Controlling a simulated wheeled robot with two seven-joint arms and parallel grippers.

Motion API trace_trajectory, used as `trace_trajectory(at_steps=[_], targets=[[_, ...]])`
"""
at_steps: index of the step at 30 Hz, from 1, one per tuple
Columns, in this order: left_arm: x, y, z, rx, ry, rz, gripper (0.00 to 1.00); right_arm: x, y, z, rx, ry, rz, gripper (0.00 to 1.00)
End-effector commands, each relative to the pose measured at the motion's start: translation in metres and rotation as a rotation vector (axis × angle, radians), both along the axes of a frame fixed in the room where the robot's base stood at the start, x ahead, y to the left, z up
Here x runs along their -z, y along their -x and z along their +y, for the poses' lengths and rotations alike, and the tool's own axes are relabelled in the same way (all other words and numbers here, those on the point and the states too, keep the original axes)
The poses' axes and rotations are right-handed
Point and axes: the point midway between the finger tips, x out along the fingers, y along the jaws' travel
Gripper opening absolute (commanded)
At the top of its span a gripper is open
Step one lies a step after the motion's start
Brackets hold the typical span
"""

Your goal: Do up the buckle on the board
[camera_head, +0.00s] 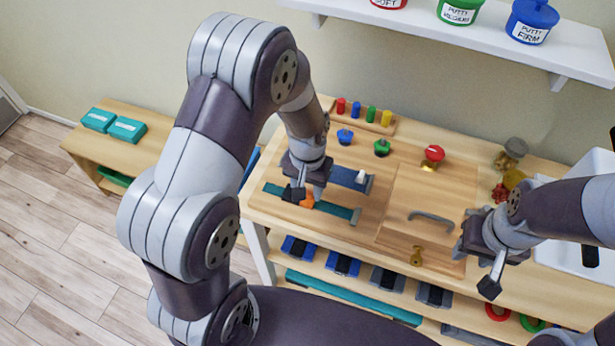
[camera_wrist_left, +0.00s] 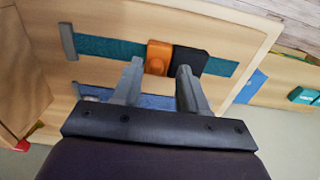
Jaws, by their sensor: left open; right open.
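The buckle lies on a teal strap across the wooden board (camera_head: 390,225). In the left wrist view its orange part (camera_wrist_left: 158,57) and black part (camera_wrist_left: 190,60) sit side by side, touching or nearly so; I cannot tell whether they are latched. The orange part also shows in the head view (camera_head: 307,201). My left gripper (camera_head: 303,192) is open and empty, just over the buckle. In the left wrist view its fingers (camera_wrist_left: 160,70) are apart, tips near the lower edges of the two parts. My right gripper (camera_head: 482,262) is open and empty at the board's right side.
A blue strap (camera_head: 344,176) with a white piece lies behind the teal one. The board also carries a grey handle (camera_head: 431,216), a red knob (camera_head: 434,153), blue and green knobs and coloured pegs. Several blue and grey items fill the shelf below. A white basin (camera_head: 572,258) stands right.

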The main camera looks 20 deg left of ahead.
Motion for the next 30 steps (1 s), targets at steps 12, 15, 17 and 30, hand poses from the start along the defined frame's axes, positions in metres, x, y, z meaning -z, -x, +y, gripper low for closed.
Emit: trace_trajectory(at_steps=[12, 15, 17, 30], targets=[[-0.102, -0.001, 0.002, -0.001, 0.001, -0.005, 0.43, -0.002, 0.000, 0.000, 0.000, 0.000, 0.000, 0.40], [-0.114, 0.000, 0.002, -0.001, 0.001, -0.003, 0.43, -0.002, 0.000, 0.000, 0.000, 0.000, 0.000, 0.40], [-0.118, 0.000, 0.002, -0.001, 0.001, -0.002, 0.43, -0.002, 0.000, 0.000, 0.000, 0.000, 0.000, 0.40], [-0.119, 0.000, 0.002, -0.001, 0.001, -0.001, 0.43, -0.002, 0.000, 0.000, 0.000, 0.000, 0.000, 0.40]])
